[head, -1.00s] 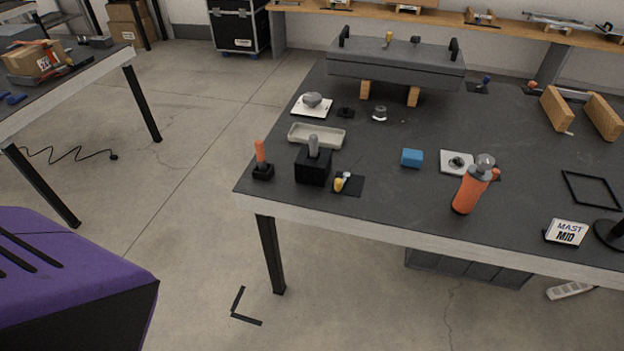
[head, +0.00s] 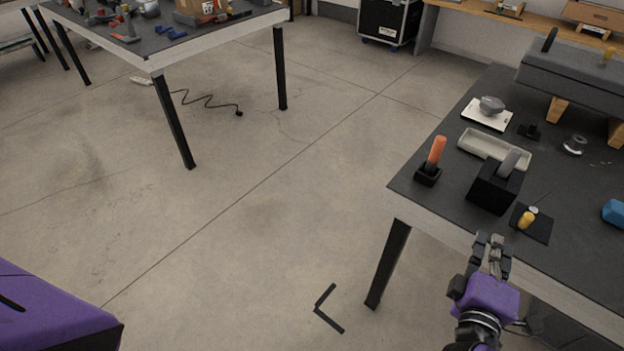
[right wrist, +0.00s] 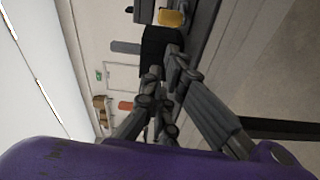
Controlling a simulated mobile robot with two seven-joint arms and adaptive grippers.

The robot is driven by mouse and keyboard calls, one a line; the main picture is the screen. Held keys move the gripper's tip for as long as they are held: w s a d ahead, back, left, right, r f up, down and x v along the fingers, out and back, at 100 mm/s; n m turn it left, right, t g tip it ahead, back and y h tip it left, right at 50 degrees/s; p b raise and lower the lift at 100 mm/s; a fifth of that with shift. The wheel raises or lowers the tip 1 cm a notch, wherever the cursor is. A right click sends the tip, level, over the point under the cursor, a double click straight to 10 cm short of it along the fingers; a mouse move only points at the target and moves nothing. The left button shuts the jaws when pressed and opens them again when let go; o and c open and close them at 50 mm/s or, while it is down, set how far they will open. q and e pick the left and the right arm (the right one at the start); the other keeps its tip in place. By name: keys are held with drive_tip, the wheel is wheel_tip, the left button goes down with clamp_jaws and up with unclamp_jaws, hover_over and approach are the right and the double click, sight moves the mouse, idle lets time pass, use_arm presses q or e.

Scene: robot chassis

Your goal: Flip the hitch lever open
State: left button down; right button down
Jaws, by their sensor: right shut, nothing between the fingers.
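On the near left corner of the dark table (head: 445,190), a black block (head: 488,194) carries a rounded grey lever (head: 509,163) that leans to the right. An orange handle (head: 436,151) stands upright in a small black base to its left. I cannot tell for sure which is the hitch lever. My right gripper (head: 490,243) is shut and empty, in front of the table edge and below the block in the head view. In the right wrist view its fingers (right wrist: 158,95) meet near the middle, with the black block (right wrist: 160,42) beyond them. My left gripper is not in view.
A small yellow-topped part (head: 526,219) on a black pad sits right of the block. A shallow beige tray (head: 470,138) lies behind it, and a blue block (head: 615,212) is at the right edge. A table leg (head: 388,265) stands left of my right gripper. The floor between the tables is open.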

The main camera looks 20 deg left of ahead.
sight(507, 204)
drive_tip(key=shift+n, duration=0.3)
drive_tip(key=w, duration=0.3)
drive_tip(key=w+d, duration=0.1)
drive_tip(key=w, duration=0.4)
drive_tip(key=shift+w+d+r+p, duration=0.15)
drive_tip(key=shift+w+d+p, duration=0.1)
drive_tip(key=shift+w+p, duration=0.15)
drive_tip(key=shift+w+d, duration=0.1)
drive_tip(key=shift+w, duration=0.45)
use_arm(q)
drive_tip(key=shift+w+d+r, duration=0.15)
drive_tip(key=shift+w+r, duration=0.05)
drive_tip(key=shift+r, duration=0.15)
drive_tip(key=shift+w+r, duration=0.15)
use_arm(e)
drive_tip(key=shift+s, duration=0.1)
drive_tip(key=shift+s+d+n+y, duration=0.15)
drive_tip(key=shift+d+n+y, duration=0.05)
drive_tip(key=shift+n+y, duration=0.1)
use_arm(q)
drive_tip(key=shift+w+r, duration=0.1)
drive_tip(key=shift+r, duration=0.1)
